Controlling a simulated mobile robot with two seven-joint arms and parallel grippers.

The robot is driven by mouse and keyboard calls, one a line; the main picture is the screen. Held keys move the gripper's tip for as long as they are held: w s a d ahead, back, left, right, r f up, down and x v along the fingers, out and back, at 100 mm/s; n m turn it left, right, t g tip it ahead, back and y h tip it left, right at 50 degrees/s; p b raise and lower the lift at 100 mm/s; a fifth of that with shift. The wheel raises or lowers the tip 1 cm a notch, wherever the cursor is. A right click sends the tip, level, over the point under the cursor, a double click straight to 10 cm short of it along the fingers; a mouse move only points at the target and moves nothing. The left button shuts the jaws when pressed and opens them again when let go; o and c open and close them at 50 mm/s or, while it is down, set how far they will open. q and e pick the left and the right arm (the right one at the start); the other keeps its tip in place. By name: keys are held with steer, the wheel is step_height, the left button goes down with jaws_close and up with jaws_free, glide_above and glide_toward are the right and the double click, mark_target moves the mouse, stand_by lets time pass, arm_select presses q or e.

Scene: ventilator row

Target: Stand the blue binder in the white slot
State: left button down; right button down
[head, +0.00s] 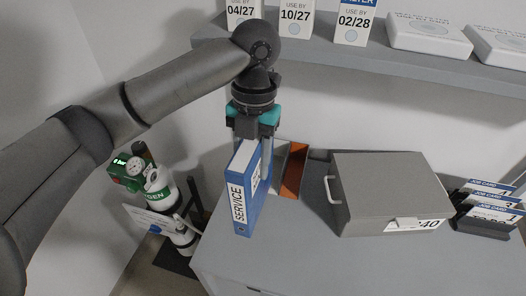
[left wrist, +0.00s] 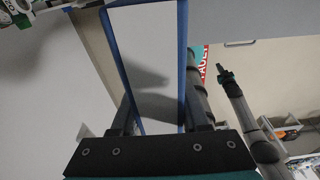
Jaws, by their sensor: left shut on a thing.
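The blue binder (head: 238,200), with a white SERVICE label on its spine, is upright over the left part of the grey cabinet top. My left gripper (head: 256,148) is shut on its upper part from above. The left wrist view shows the binder's pale page side (left wrist: 147,65) with blue covers, between the two fingers. Behind the binder, to its right, is a rack (head: 293,172) with grey walls and an orange compartment. The binder hides part of this rack, and I cannot make out a white slot. Whether the binder's foot touches the cabinet top is unclear.
A grey lidded box (head: 385,185) with a handle stands right of the rack. A job-card holder (head: 484,228) is farther right. The wall shelf (head: 390,60) carries several boxes. A gas cylinder (head: 160,195) stands left of the cabinet (head: 300,250), whose front top is clear.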

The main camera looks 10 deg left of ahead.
arm_select(q)
steer(key=s+a+f+m+t+b, duration=0.1)
steer(key=f+m+b, duration=0.3)
steer(key=m, duration=1.3)
steer(key=s+a+f+m+t+b, duration=0.2)
steer(key=f+m+b, duration=0.3)
steer(key=m, duration=1.3)
steer(key=shift+s+a+t+b, duration=0.3)
steer(key=shift+s+a+b, duration=0.2)
steer(key=shift+s+b, duration=0.45)
steer(key=shift+w, duration=0.15)
